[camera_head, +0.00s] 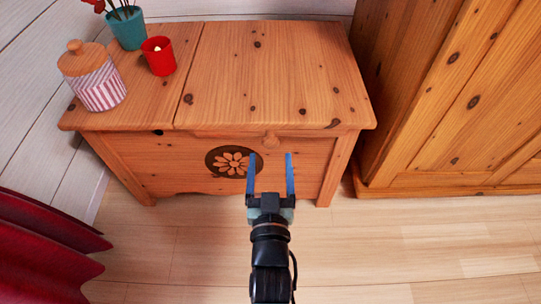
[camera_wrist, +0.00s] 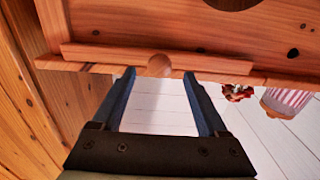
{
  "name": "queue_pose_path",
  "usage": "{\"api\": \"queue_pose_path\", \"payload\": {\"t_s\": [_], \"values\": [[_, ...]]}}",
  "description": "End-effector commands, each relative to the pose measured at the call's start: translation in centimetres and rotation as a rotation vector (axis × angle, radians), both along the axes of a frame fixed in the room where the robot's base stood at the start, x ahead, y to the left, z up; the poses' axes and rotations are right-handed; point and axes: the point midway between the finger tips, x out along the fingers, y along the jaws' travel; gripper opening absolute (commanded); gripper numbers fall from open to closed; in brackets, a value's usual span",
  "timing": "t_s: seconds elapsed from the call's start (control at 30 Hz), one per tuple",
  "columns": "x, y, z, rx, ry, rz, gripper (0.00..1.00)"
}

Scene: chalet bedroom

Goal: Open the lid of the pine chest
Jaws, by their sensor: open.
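The pine chest (camera_head: 140,160) stands against the wall, with a dark flower medallion on its front. Its lid (camera_head: 280,75), the right part of the top, lies flat and closed. A round wooden knob (camera_head: 270,140) sits at the lid's front edge; it also shows in the wrist view (camera_wrist: 159,65). My gripper (camera_head: 270,156) is open and empty in front of the chest. Its two blue fingers point toward the knob, one to each side of it in both views. In the wrist view, the fingertips (camera_wrist: 159,75) appear close to the knob; I cannot tell whether they touch.
On the top's left section stand a striped jar with a wooden lid (camera_head: 98,80), a red candle cup (camera_head: 159,57) and a teal flower pot (camera_head: 126,28). A pine wardrobe (camera_head: 460,100) stands at right, a red curtain (camera_head: 45,250) at left. The floor in front is clear.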

Motion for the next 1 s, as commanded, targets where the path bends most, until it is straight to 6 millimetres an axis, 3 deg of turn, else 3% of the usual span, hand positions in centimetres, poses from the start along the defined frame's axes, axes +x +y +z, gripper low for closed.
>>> {"api": "queue_pose_path", "payload": {"t_s": [0.23,0.63,1.0], "values": [[3.0,-0.1,-0.1,-0.001,-0.002,-0.001,0.76],[3.6,0.0,0.1,-0.001,0.0,0.0,0.76],[3.6,0.0,0.0,-0.001,0.0,0.0,0.11]]}}
